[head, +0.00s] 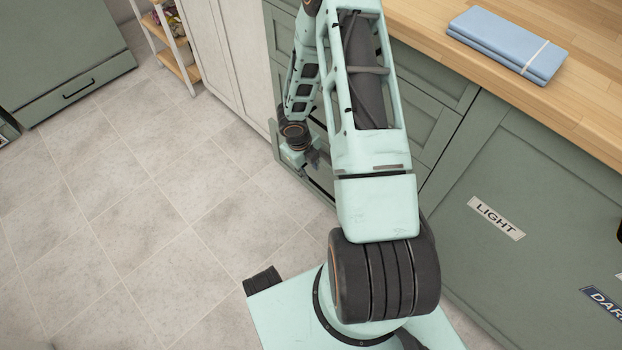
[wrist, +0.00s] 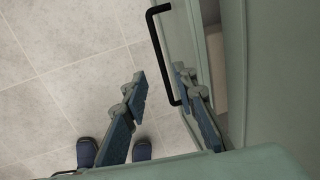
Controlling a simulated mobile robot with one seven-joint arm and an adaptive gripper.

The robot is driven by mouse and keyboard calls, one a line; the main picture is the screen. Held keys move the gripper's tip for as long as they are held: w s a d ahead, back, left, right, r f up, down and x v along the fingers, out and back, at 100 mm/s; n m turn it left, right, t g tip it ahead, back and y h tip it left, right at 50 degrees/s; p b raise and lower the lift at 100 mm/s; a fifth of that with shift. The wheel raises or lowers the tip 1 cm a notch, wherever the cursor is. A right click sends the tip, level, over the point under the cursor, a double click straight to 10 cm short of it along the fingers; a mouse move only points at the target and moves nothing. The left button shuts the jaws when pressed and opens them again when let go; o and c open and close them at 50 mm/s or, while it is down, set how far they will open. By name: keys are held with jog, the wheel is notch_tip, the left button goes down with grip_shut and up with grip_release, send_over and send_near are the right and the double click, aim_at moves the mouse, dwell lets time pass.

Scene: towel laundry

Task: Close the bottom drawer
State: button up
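The bottom drawer (wrist: 187,40) of the green cabinet stands out from it, with a pale interior showing behind its front. Its edge shows in the head view (head: 275,140), mostly hidden by my arm. Its black bar handle (wrist: 157,45) runs along the outer face in the wrist view. My gripper (wrist: 160,80) is open and empty, its fingers apart. The right finger overlaps the handle's lower end and the drawer front; I cannot tell whether it touches. The left finger is over the floor. In the head view, my gripper (head: 316,162) is low by the drawer, partly hidden.
A wooden counter (head: 410,18) with folded blue towels (head: 507,44) is above the cabinet. A panel labelled LIGHT (head: 496,218) is on the right. Tiled floor (head: 150,200) is clear on the left. Two dark blue rounded shapes (wrist: 87,151) show low in the wrist view.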

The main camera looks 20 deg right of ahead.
aim_at(314, 182)
jog(key=f+b, duration=0.1)
jog(key=f, duration=0.1)
jog(key=d+f+b, duration=0.1)
jog(key=f, duration=0.2)
jog(key=f+b, duration=0.1)
jog(key=f, duration=0.2)
jog(key=shift+w+d+f, duration=0.15)
jog(key=shift+w+d, duration=0.15)
grip_shut()
